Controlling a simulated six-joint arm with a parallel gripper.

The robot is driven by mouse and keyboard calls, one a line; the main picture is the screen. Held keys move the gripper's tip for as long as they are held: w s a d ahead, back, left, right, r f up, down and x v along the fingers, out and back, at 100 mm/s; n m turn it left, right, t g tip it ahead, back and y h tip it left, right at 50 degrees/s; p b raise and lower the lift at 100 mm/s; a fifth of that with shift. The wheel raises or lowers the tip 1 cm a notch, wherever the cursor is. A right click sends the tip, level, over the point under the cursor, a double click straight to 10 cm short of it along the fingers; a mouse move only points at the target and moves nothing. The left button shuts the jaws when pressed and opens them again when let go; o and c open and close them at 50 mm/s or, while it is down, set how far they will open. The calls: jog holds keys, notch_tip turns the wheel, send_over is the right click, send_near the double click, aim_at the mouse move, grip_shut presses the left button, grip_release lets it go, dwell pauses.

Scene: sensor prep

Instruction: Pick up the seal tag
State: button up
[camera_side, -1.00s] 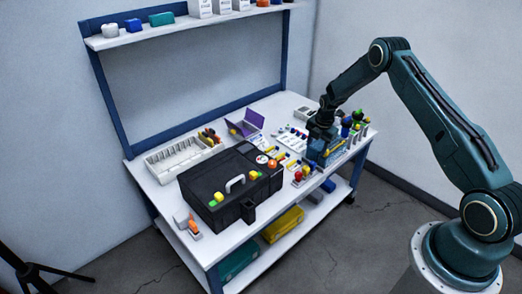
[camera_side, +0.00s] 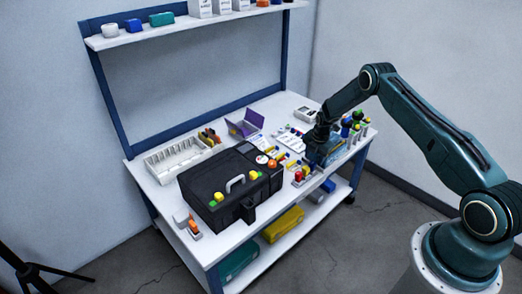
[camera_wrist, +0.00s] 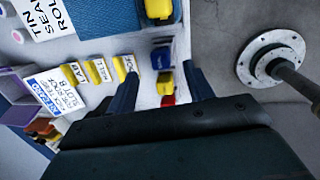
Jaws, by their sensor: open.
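I cannot tell for sure which piece is the seal tag. In the wrist view a row of small yellow tags with white labels lies left of my gripper: a left one (camera_wrist: 68,75), a middle one (camera_wrist: 97,72) and a right one (camera_wrist: 124,66) close to the left finger. Their print is too small to read surely. My gripper (camera_wrist: 160,82) is open, its two dark fingers apart. A blue piece (camera_wrist: 165,82) shows between the fingers, with yellow and red pieces beside it. In the side view my gripper (camera_side: 316,150) is low over the bench's right part.
A black case (camera_side: 235,185) with a grey handle stands mid-bench, left of my gripper. A white divided tray (camera_side: 172,160) and a purple holder (camera_side: 245,125) lie behind. Bottles with coloured caps (camera_side: 352,128) stand close on the right.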

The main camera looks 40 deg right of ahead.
aim_at(313, 163)
jog(key=shift+w+d+f, duration=0.15)
jog(key=shift+d+f, duration=0.05)
jog(key=shift+f, duration=1)
jog(key=shift+w+d+f, duration=0.1)
jog(key=shift+d+f, duration=0.1)
jog(key=shift+f, duration=1)
jog(key=c, duration=1.1)
